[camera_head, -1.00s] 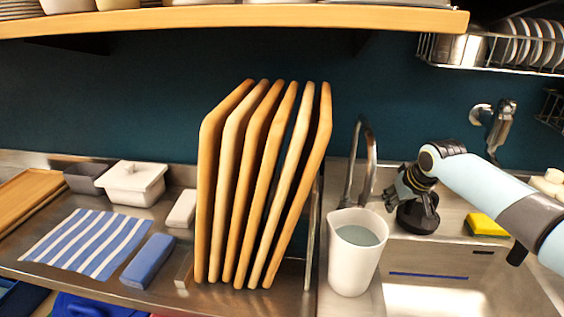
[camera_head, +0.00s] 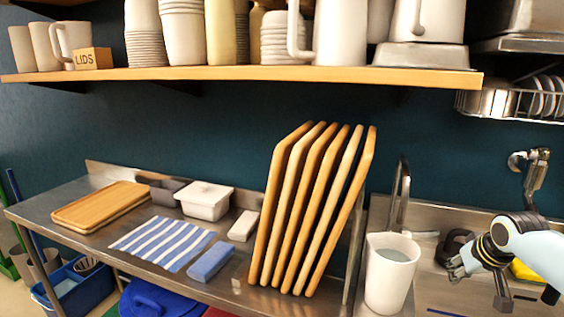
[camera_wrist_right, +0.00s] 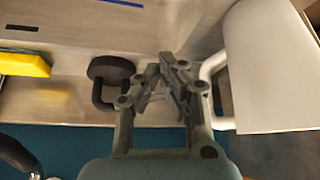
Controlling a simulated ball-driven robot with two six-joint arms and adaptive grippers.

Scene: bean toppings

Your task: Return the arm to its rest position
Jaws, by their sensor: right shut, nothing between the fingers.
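My right gripper (camera_head: 457,271) is at the right of the head view, over the sink area, just right of a white pitcher (camera_head: 390,274) with liquid in it. In the right wrist view my right gripper (camera_wrist_right: 172,62) has its fingers together with nothing between them. The pitcher (camera_wrist_right: 268,65) stands beside it at the right of that view, its handle near the fingers. A dark round object with a handle (camera_wrist_right: 112,70) is close to the other side of the gripper. My left gripper is not in view.
A rack of upright wooden boards (camera_head: 309,215) stands left of the pitcher. A wooden shelf (camera_head: 240,74) with cups runs above. A yellow sponge (camera_wrist_right: 25,63) lies by the sink.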

